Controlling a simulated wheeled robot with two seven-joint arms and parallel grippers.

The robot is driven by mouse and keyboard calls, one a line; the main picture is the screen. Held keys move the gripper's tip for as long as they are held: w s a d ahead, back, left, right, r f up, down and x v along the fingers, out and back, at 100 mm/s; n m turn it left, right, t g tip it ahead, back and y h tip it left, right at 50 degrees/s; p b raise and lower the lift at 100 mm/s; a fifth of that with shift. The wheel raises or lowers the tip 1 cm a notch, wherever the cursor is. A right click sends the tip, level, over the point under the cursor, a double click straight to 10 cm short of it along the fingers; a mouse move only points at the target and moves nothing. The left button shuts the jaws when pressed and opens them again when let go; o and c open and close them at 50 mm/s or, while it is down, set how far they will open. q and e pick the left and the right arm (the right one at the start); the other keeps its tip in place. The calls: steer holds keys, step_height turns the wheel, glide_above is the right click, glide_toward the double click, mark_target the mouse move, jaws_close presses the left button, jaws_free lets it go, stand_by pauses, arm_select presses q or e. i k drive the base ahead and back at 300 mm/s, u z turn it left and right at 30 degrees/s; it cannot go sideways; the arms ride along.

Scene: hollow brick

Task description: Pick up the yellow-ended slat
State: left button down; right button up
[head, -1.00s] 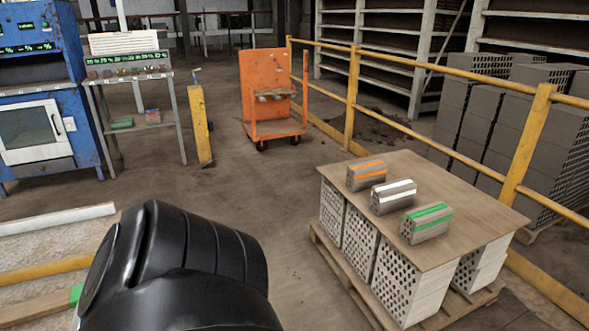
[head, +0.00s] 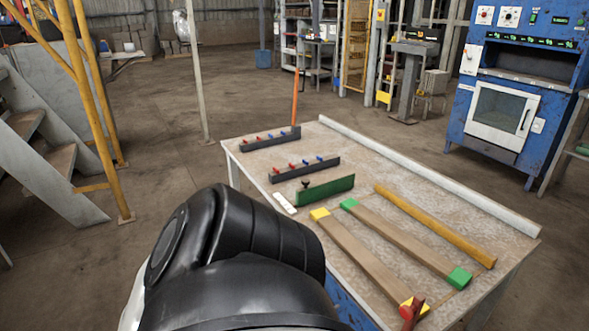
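The yellow-ended slat (head: 356,252) lies flat on the worktable (head: 268,213) in the head view. It is a long brown wooden strip running from the table's middle toward its front right. Its far end has a yellow block; its near end is also yellow, partly covered by a red object (head: 411,309) whose nature I cannot tell. A similar slat with green ends (head: 405,243) lies to its right, apart from it. A black link of my own arm fills the bottom left foreground and hides part of the table. Neither gripper is in view.
A plain yellow bar (head: 435,226) lies right of the slats. A green board (head: 325,190) and two dark racks with red and blue pegs (head: 304,169) stand farther back. A white rail (head: 425,174) edges the table. A blue machine (head: 515,90) stands behind right; stairs (head: 45,155) stand left.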

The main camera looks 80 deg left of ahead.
mark_target(394, 289)
steer(key=u, duration=2.3)
